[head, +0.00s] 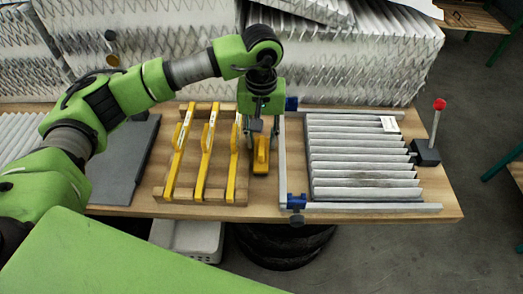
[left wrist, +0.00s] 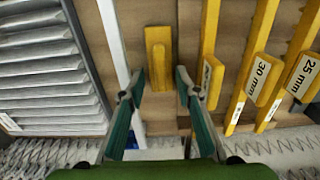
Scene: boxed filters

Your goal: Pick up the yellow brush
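The yellow brush (head: 261,158) lies on the wooden table, just right of three long yellow tools and left of a grey metal rail. In the left wrist view the brush (left wrist: 158,58) shows upright in the picture, beyond and between the fingertips. My left gripper (head: 264,128) hangs over the brush's far end and hides part of it in the head view. In the left wrist view its two fingers (left wrist: 158,88) stand apart with nothing between them. A gap seems to remain above the brush. My right gripper is not in view.
The yellow tools (head: 205,155) lie on a wooden holder; labels read 30 mm and 25 mm in the wrist view. A pleated filter (head: 362,155) lies right, inside metal rails (head: 284,160) with blue clamps. Boxed filters stand behind. A red-knobbed lever (head: 435,125) is far right.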

